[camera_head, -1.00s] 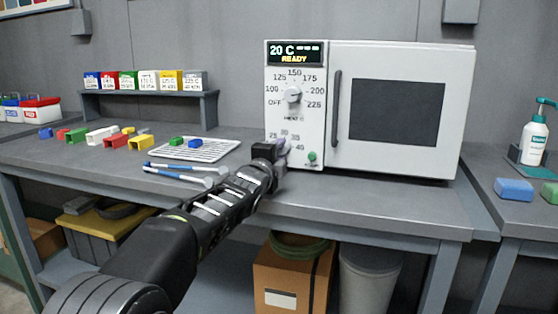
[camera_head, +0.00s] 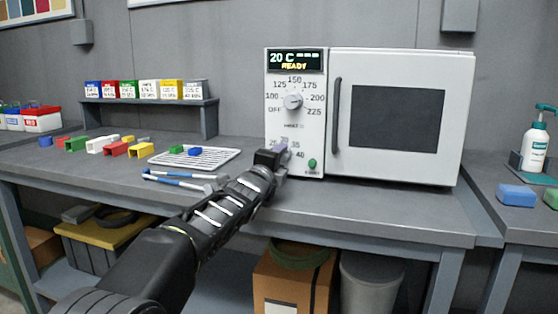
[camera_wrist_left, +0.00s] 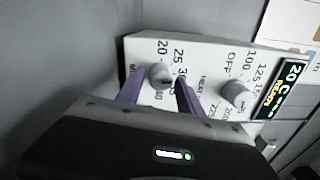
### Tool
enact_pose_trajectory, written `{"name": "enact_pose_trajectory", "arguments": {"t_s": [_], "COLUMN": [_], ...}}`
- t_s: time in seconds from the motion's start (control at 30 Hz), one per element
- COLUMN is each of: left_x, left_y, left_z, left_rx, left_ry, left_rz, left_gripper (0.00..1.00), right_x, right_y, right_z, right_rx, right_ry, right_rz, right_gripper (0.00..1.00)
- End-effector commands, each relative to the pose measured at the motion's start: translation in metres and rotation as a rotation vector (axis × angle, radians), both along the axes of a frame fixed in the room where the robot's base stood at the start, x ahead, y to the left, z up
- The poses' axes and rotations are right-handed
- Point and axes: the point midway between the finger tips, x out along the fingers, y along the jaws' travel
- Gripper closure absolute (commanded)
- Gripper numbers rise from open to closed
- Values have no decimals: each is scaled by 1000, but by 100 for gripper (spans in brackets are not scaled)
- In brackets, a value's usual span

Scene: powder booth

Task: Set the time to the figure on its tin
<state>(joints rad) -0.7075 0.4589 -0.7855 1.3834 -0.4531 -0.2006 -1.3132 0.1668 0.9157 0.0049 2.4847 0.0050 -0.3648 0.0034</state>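The white oven (camera_head: 310,150) stands on the bench, its display (camera_head: 295,60) reading 20 C READY. Its upper heat dial (camera_head: 293,101) has figures from OFF to 225. The lower time knob (camera_wrist_left: 160,75) has figures including 20 and 25; my gripper mostly hides it in the head view. My left gripper (camera_head: 279,155) is at this knob. In the wrist view its purple fingers (camera_wrist_left: 160,88) stand apart on either side of the knob, with narrow gaps visible. Labelled tins (camera_head: 148,89) in several colours stand on a small shelf; their print is too small to read surely. My right gripper is out of view.
A wire tray (camera_head: 195,158) with a green and a blue piece lies left of the oven. Blue-handled tools (camera_head: 180,180) lie before it, with coloured blocks (camera_head: 100,144) farther left. A green button (camera_head: 312,163) sits right of the time knob. A pump bottle (camera_head: 536,140) stands far right.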

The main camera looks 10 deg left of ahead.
Motion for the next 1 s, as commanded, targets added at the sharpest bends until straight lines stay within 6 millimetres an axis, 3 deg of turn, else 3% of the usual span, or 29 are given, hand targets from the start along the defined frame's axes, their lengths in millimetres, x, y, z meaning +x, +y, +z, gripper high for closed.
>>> {"name": "enact_pose_trajectory", "arguments": {"t_s": [0.47,1.0], "left_x": [-4,-63], "left_y": [0,1], "left_z": [1,0], "left_rx": [1,-1], "left_ry": [-3,-4], "left_rz": [0,-4], "left_gripper": [48,48], "right_x": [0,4], "right_y": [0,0], "right_z": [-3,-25], "right_rx": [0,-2], "right_ry": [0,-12], "right_rz": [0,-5], "right_gripper": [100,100]}}
